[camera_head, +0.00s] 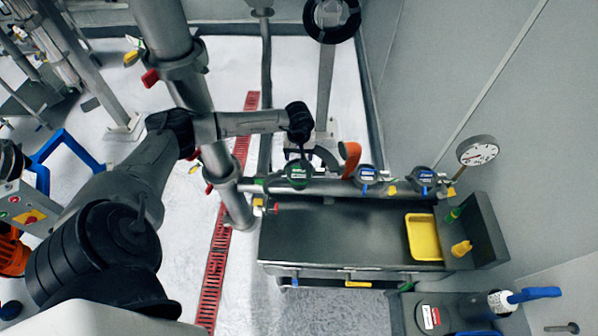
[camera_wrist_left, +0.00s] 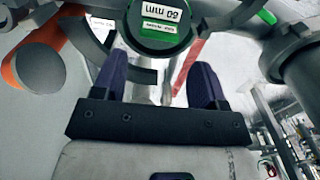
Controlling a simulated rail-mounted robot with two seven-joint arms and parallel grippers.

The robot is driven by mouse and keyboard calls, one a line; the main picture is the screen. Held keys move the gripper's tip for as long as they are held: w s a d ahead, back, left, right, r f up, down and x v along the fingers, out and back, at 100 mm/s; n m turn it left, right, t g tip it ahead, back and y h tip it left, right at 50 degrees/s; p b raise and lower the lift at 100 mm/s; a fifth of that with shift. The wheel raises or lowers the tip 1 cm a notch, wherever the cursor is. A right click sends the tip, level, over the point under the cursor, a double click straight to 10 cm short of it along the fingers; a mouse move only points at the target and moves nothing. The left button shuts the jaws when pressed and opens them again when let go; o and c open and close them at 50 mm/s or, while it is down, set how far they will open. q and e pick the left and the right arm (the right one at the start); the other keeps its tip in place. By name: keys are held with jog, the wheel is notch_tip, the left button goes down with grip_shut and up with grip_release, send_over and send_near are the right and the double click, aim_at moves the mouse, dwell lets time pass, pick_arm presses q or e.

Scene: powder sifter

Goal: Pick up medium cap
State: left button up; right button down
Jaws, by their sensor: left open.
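A round dark cap with a green rim (camera_head: 299,174) sits on the horizontal pipe in the head view. It fills the top of the left wrist view (camera_wrist_left: 168,38), where its label shows "60 mm" upside down; the smaller text is hard to read. I cannot tell from the labels which cap is the medium one. My left gripper (camera_head: 306,155) is just behind this cap. In the left wrist view its two dark fingers (camera_wrist_left: 162,75) are spread, with the cap beyond the tips and nothing held. My right gripper is in neither view.
Two blue-marked caps (camera_head: 366,178) and (camera_head: 425,181) sit farther right on the pipe. An orange handle (camera_head: 350,158) stands close beside my gripper. A dark metal table (camera_head: 330,238) below carries a yellow tray (camera_head: 410,238). A pressure gauge (camera_head: 477,151) is at the right.

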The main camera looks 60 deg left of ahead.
aim_at(299, 167)
pick_arm(q)
notch_tip(299, 167, down, 6)
jog(key=shift+f+p, duration=0.25)
jog(key=shift+p, duration=0.7)
jog(key=shift+f, duration=0.45)
jog(key=shift+c, duration=0.3)
jog(key=c, duration=0.7)
